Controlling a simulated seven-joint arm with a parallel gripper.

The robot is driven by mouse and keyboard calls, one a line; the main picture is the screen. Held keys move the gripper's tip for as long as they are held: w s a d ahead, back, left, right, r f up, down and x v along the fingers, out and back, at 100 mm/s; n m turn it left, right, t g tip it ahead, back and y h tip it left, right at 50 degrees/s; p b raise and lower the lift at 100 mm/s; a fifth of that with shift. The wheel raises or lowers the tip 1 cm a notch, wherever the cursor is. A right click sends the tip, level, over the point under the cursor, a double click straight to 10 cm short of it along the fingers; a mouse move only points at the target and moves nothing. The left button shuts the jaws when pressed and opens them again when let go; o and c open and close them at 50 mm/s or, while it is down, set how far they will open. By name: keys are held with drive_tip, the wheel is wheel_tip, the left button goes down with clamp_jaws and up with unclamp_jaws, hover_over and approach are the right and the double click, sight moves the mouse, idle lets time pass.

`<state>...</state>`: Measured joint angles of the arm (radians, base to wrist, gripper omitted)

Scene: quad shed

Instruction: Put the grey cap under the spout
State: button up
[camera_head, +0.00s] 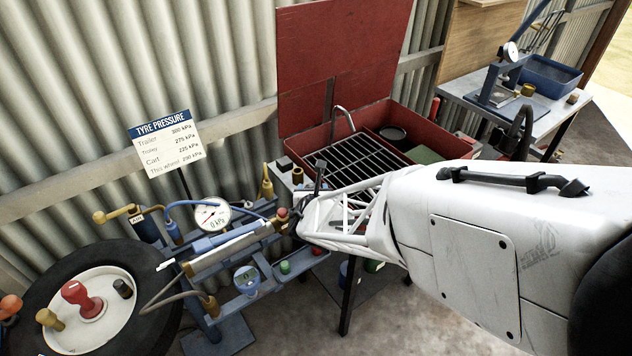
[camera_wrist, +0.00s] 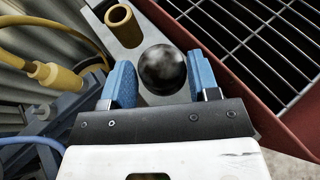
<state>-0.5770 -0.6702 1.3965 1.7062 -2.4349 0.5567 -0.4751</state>
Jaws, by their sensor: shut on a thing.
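My gripper (camera_wrist: 162,78) has its blue fingers shut on a round black knob (camera_wrist: 163,68) in the wrist view. The knob stands over a grey plate, beside a brass tube (camera_wrist: 122,22). In the head view my gripper is at the bench's right end, left of the red wash tank (camera_head: 293,157), its fingertips hard to make out. The curved grey spout (camera_head: 343,116) rises at the back of that tank, above a black grate (camera_head: 358,160). A small dark grey cylinder (camera_head: 122,288), possibly the grey cap, stands on the wheel hub at the left; I cannot tell for sure.
The tank's red lid (camera_head: 340,55) stands open. A pressure gauge (camera_head: 212,214), blue hoses and a small tray (camera_head: 300,262) with coloured caps lie left of my gripper. A tyre (camera_head: 60,270) is at lower left. A table (camera_head: 455,92) stands at back right.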

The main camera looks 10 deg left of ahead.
drive_tip(key=shift+f, duration=0.15)
drive_tip(key=o, duration=0.9)
drive_tip(key=shift+v, duration=3.95)
drive_tip(key=shift+w+d+r, duration=0.1)
drive_tip(key=shift+w+r, duration=0.05)
drive_tip(key=shift+r, duration=0.1)
